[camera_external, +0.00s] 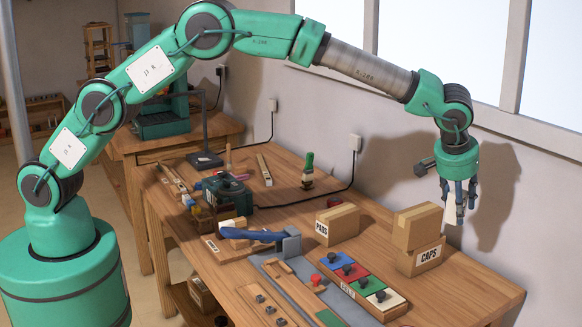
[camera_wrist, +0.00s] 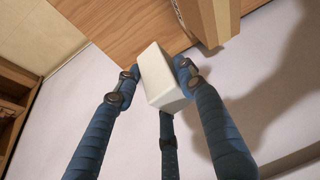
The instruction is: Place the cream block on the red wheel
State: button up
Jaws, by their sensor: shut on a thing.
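My gripper (camera_external: 460,207) hangs at the right, high above the table's right end and beside the wall. Its blue fingers are shut on the cream block (camera_external: 449,213). In the wrist view the block (camera_wrist: 161,72) is a pale, tilted box between the fingertips of my gripper (camera_wrist: 157,74). It is clear of the table. I cannot pick out the red wheel for certain. A small red knob (camera_external: 315,279) stands near the coloured panels, and a dark red thing (camera_external: 333,214) shows partly behind the PADS box.
The CAPS box (camera_external: 429,257) with a plain carton (camera_external: 416,228) on top stands just left of my gripper. The PADS box (camera_external: 337,225), a blue-handled tool (camera_external: 253,234) and a row of coloured panels (camera_external: 368,285) are further left. The table's right end (camera_external: 480,286) is bare.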

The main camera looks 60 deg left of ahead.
jog(key=shift+n+y, duration=0.4)
jog(key=shift+n, duration=0.5)
jog(key=a, duration=0.5)
jog(key=w+a+p, duration=0.1)
jog(key=a, duration=0.9)
jog(key=shift+w+r+p, duration=0.3)
jog(key=shift+w+r, duration=0.1)
jog(key=s+a+n+g+y+p, duration=0.15)
jog(key=s+a, duration=0.45)
jog(key=a, duration=1.4)
jog(key=s+a+n+p, duration=0.3)
jog(key=s+a, duration=0.3)
jog(key=a, duration=1.4)
notch_tip(320, 180, down, 14)
jog(key=shift+s, duration=0.3)
jog(key=shift+n, duration=0.25)
jog(key=w, duration=0.5)
jog(key=w+f, duration=0.1)
jog(key=w, duration=0.4)
jog(key=w+a+p, duration=0.1)
jog(key=w, duration=0.5)
jog(key=shift+f, duration=0.2)
